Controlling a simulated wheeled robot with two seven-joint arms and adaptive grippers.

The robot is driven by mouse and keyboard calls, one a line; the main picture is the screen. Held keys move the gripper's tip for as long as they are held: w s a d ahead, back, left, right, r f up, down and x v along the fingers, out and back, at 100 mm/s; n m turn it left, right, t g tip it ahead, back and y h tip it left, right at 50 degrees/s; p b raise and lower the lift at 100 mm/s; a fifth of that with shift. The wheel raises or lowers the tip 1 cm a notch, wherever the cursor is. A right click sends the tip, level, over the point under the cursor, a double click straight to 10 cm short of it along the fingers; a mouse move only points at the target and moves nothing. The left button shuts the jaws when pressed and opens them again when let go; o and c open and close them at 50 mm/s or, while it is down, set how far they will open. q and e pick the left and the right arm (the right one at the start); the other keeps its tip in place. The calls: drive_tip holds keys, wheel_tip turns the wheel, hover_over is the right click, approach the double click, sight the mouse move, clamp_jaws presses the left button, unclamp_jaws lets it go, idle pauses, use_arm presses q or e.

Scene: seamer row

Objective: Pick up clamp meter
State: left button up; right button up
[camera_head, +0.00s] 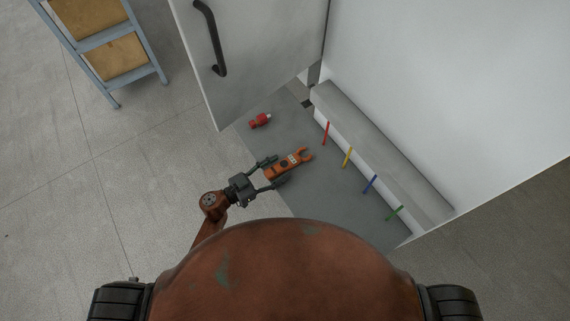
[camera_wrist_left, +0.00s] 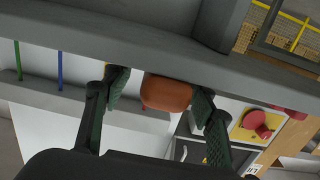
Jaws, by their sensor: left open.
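In the left wrist view the orange end of the meter (camera_wrist_left: 166,92) shows between the spread fingertips of my left gripper (camera_wrist_left: 160,95). Whether the fingers touch it I cannot tell. My right gripper is not in view.
A red object with a pale tip (camera_head: 260,121) lies left of the meter. Red, yellow, blue and green rods (camera_head: 348,157) stick out along a grey ledge (camera_head: 375,145). An open door with a black handle (camera_head: 212,40) stands behind. A blue-grey shelf frame (camera_head: 117,40) is at upper left.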

sight(286, 163)
use_arm(q)
drive_tip(key=x, duration=0.3)
drive_tip(key=shift+w+d+r, duration=0.25)
drive_tip(key=shift+w+r, duration=0.05)
drive_tip(key=shift+r, duration=0.05)
drive_tip(key=shift+w+d+f, duration=0.1)
drive_tip(key=shift+w+d, duration=0.15)
drive_tip(key=shift+d, duration=0.2)
drive_tip(key=c, duration=1.4)
clamp_jaws()
